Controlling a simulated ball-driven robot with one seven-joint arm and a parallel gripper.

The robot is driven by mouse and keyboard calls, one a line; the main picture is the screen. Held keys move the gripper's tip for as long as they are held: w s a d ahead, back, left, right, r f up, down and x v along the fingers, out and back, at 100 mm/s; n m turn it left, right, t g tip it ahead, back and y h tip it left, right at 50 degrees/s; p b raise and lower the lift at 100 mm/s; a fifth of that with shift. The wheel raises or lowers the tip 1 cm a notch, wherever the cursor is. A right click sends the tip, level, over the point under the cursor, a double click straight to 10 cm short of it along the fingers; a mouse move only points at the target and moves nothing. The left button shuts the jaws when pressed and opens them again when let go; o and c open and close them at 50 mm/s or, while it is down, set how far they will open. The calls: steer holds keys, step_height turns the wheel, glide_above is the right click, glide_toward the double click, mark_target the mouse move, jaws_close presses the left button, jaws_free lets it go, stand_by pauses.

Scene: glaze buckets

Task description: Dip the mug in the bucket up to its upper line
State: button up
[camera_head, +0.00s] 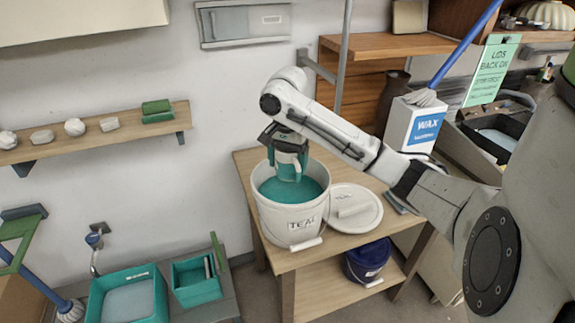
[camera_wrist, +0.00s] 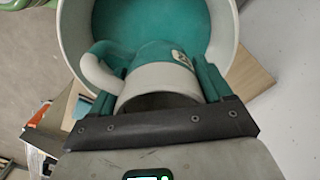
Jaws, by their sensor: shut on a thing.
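The white bucket (camera_head: 268,215) labelled TEAL stands open on the wooden table, with teal glaze (camera_head: 312,187) inside. My gripper (camera_head: 285,140) points down over it and is shut on the mug (camera_head: 288,165). The mug is in or just above the glaze; I cannot tell whether its base touches the surface. In the wrist view the mug (camera_wrist: 160,78) has a pale rim and handle and a teal lower body with a small pale mark. Its mouth faces my gripper. The teal body blends into the glaze, so its lower edge and the upper line are unclear.
A white lid (camera_head: 365,222) lies right of the bucket on the table (camera_head: 270,262). A dark blue bucket (camera_head: 368,260) stands on the lower shelf. A WAX container (camera_head: 402,130) stands behind. Teal trays (camera_head: 140,275) sit at lower left.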

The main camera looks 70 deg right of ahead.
step_height(320, 180, up, 6)
stand_by(0.5)
steer(key=shift+s, duration=0.1)
stand_by(0.4)
